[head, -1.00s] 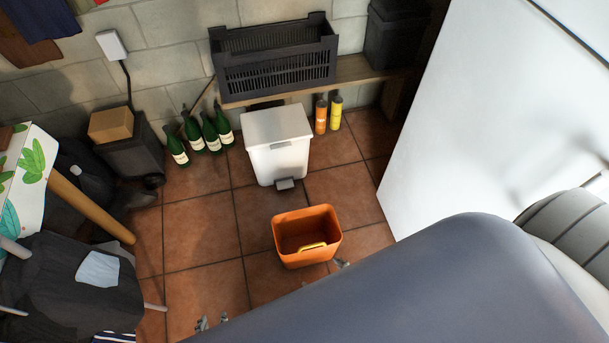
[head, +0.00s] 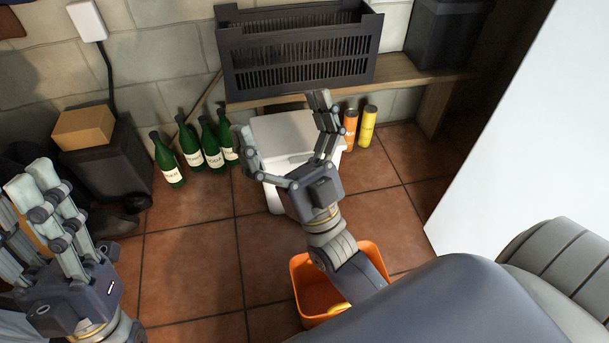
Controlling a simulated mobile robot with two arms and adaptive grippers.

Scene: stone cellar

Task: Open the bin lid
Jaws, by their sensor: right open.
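The white bin (head: 273,196) stands on the tiled floor in front of the low wooden shelf. Its lid (head: 285,128) looks flat and closed. My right gripper (head: 284,118) is open and empty, with its fingers spread across the bin in the picture. It covers much of the bin's front, and the pedal is hidden. I cannot tell whether the fingers touch the bin. My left gripper (head: 30,185) is at the lower left, away from the bin, with its fingers pointing up; its opening is not clear.
An orange tub (head: 300,285) with something yellow inside sits in front of the bin, partly behind my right arm. Several green bottles (head: 200,145) stand left of the bin. Orange and yellow bottles (head: 367,126) stand right. A dark crate (head: 300,60) sits on the shelf (head: 435,85) behind.

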